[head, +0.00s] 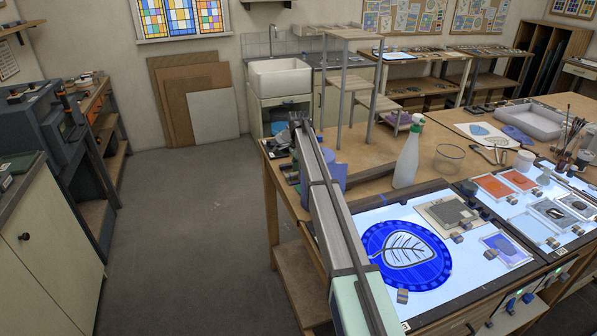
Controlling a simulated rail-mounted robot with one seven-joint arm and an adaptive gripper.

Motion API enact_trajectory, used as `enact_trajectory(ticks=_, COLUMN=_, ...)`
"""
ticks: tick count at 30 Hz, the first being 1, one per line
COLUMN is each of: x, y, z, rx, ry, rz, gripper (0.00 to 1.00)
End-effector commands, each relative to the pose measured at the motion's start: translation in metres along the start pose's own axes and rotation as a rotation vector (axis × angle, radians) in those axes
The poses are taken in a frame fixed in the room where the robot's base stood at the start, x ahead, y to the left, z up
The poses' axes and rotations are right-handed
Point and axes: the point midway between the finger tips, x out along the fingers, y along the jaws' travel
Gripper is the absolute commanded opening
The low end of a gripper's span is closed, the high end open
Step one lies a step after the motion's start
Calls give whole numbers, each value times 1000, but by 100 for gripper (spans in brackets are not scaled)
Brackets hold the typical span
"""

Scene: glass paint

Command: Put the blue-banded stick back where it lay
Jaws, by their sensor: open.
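I cannot make out a blue-banded stick with certainty. Several thin sticks or brushes (575,128) stand in a holder at the far right of the bench, too small to tell any band colour. A round blue glass piece with a leaf drawing (372,254) lies on the lit panel (463,277).
A white spray bottle with a green head (408,158), a clear glass jar (448,158) and a pale tray (527,119) stand on the wooden bench (375,151). Coloured glass samples (493,187) lie on the right panel. The floor (190,230) at left is clear.

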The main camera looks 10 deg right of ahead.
Motion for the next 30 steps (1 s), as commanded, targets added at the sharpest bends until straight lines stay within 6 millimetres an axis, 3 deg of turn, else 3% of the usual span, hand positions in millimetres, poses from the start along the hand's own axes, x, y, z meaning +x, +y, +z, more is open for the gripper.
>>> enact_trajectory(ticks=5, x=-16, y=-1, z=0, rx=0, ry=0, rz=-2, gripper=51)
enact_trajectory(ticks=18, x=-96, y=-1, z=0, rx=0, ry=0, rz=-1, gripper=51)
enact_trajectory(ticks=24, x=-115, y=0, z=0, rx=0, ry=0, rz=-1, gripper=51)
enact_trajectory(ticks=30, x=-120, y=0, z=0, rx=0, ry=0, rz=0, gripper=51)
